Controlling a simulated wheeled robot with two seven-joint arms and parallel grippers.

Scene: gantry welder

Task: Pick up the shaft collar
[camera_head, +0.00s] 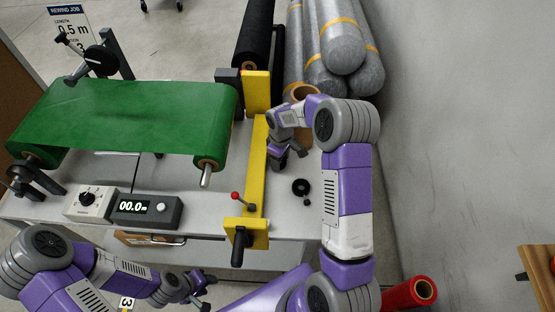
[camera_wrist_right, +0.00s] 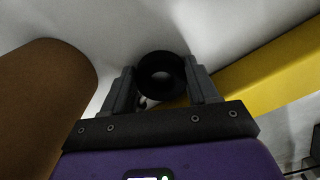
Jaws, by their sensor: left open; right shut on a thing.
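The shaft collar (camera_wrist_right: 162,75) is a black ring in the right wrist view, between the two finger ends of my right gripper (camera_wrist_right: 161,85). The fingers are shut on its sides. In the head view my right gripper (camera_head: 289,159) is over the bench, right of the yellow beam; its fingers partly hide what is between them. A black ring (camera_head: 301,187) shows just below it in that view, with a small dark piece beside it; I cannot tell whether this ring is the held one. My left gripper (camera_head: 200,284) is open and empty in front of the bench.
The yellow beam (camera_head: 257,165) with a red-knobbed lever stands left of my right gripper. A brown cardboard core (camera_head: 305,97) stands close behind it. A green roll (camera_head: 125,115), dial box (camera_head: 90,202) and display (camera_head: 147,209) occupy the left. Bare bench lies around the black ring.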

